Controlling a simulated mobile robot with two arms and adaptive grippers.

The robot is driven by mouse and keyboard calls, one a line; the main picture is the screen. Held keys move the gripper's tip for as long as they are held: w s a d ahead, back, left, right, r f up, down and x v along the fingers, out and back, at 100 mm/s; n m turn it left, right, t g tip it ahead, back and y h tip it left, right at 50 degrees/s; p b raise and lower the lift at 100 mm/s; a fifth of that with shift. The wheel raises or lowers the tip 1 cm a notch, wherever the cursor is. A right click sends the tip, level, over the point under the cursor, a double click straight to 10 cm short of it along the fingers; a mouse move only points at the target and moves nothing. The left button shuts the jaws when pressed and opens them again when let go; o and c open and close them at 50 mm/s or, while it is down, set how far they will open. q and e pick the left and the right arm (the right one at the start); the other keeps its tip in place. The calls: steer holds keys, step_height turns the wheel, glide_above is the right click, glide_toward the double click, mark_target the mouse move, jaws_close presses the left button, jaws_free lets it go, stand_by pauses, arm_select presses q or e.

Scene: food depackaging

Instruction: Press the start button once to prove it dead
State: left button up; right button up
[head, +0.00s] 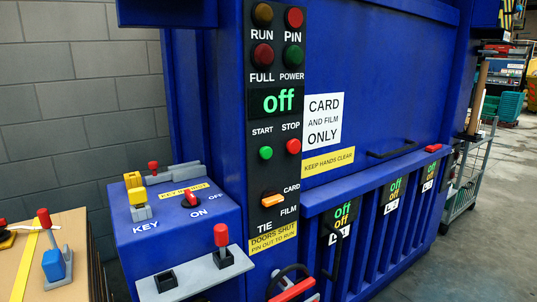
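The green start button (265,153) sits under the label START on the black control panel (262,190) of a blue machine. The red stop button (293,146) is beside it on the right. The display (277,101) above them reads "off" in green. The RUN, PIN, FULL and POWER lamps at the top all look dark or dull. An orange selector (272,199) sits lower, by the labels CARD, FILM and TIE. Neither of my grippers is in view, and nothing covers the start button.
A blue box (175,235) with a red key switch (192,198) juts out at left. A grey shelf (196,273) below it holds a red-topped piece (221,238). A wooden table (45,275) stands far left. Space before the panel is clear.

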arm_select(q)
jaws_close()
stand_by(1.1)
